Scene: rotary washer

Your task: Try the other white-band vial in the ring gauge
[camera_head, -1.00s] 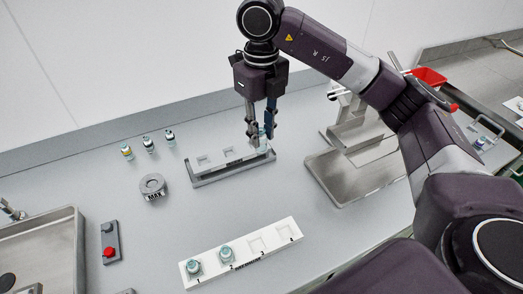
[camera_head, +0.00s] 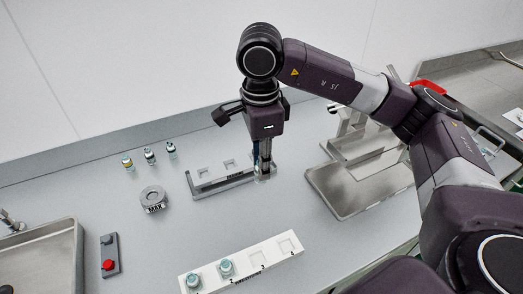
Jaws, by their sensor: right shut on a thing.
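My right gripper (camera_head: 264,171) points down at the right end of the small rack (camera_head: 214,186) at the back. It is shut on a vial there; the fingers hide nearly all of it, and I cannot tell its band colour or whether it is lifted. The other two pockets of this rack look empty. The ring gauge (camera_head: 151,193), a grey ring marked MAX, lies on the bench left of the rack, with nothing in its hole. My left gripper is not in view.
Three small vials (camera_head: 150,157) stand in a row at the back left. A white numbered rack (camera_head: 238,266) in front holds two teal-capped vials. A switch box (camera_head: 110,255) and sink (camera_head: 45,255) are left; a metal stand (camera_head: 362,185) is right. The bench around the gauge is clear.

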